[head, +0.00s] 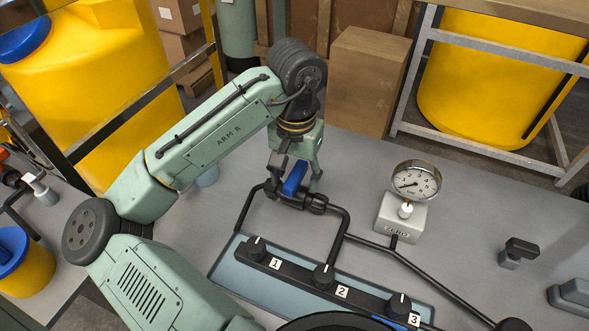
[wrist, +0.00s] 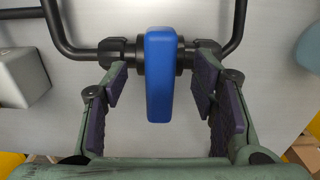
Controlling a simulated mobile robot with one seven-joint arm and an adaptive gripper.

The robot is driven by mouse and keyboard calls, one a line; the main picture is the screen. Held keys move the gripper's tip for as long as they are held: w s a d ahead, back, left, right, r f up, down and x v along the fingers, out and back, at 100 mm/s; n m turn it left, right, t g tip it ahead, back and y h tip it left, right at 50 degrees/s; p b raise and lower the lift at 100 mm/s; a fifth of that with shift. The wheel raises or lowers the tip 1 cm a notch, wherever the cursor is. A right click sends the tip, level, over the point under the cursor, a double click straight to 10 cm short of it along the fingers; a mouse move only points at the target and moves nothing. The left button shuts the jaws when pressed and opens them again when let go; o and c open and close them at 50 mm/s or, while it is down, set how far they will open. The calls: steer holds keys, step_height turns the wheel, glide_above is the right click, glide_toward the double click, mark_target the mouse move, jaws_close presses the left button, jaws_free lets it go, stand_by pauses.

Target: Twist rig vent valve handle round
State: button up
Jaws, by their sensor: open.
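The vent valve has a blue lever handle (head: 294,178) on a dark valve body (head: 317,203) in a black pipe. In the wrist view the blue handle (wrist: 159,75) stands upright in the picture, across the pipe line. My gripper (head: 296,172) is over the valve from behind in the head view. In the wrist view my gripper (wrist: 160,88) is open, with one dark-padded finger on each side of the handle. A gap shows between each finger and the handle. The gripper partly hides the valve in the head view.
A pressure gauge (head: 415,181) on a grey block stands right of the valve. A panel with black knobs (head: 323,275), labelled 1, 2 and 3, lies in front. Black pipes (head: 442,272) run across the grey bench. Yellow tanks (head: 95,75) stand behind.

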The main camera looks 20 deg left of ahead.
steer(key=shift+r+p, duration=0.65)
steer(key=shift+r, duration=2.85)
